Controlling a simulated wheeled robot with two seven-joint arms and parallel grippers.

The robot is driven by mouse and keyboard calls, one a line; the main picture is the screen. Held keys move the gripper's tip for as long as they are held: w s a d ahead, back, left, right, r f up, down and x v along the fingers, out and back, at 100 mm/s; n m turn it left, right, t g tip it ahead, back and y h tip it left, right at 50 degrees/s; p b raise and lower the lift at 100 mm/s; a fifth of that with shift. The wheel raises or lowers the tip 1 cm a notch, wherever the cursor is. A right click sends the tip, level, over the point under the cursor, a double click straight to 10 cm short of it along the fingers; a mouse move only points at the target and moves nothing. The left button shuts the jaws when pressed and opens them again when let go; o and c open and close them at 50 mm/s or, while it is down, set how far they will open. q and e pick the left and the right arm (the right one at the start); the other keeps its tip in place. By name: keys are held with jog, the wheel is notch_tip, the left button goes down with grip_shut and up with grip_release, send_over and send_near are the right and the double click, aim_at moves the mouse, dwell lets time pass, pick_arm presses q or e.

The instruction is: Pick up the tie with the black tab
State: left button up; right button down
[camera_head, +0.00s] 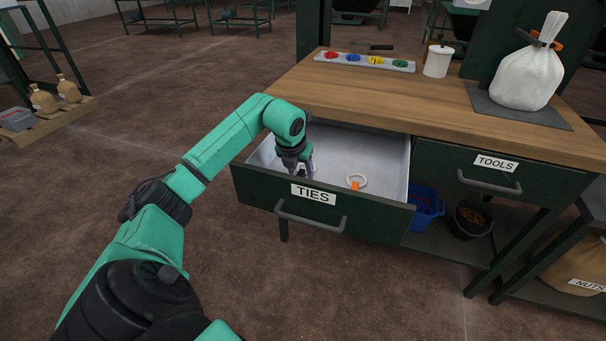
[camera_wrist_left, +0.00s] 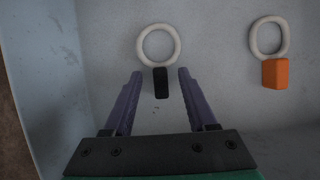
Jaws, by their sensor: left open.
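The tie with the black tab (camera_wrist_left: 161,83) lies on the floor of the open drawer, a pale ring with a short black tab. In the left wrist view its tab is between the fingertips of my left gripper (camera_wrist_left: 160,75), with a gap on both sides, and the ring is just beyond them. My left gripper (camera_head: 305,168) is open and reaches down into the drawer in the head view, where it hides this tie. A second tie with an orange tab (camera_head: 356,182) lies to the right; it also shows in the left wrist view (camera_wrist_left: 275,72). My right gripper is not in view.
The drawer labelled TIES (camera_head: 325,208) is pulled out, its walls around my left gripper. The wooden worktop (camera_head: 440,110) is above and behind it. A shut TOOLS drawer (camera_head: 488,178) is to the right. A tied white bag (camera_head: 528,75) stands on the worktop.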

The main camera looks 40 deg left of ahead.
pick_arm(q)
jog(key=shift+r, duration=0.1)
grip_shut()
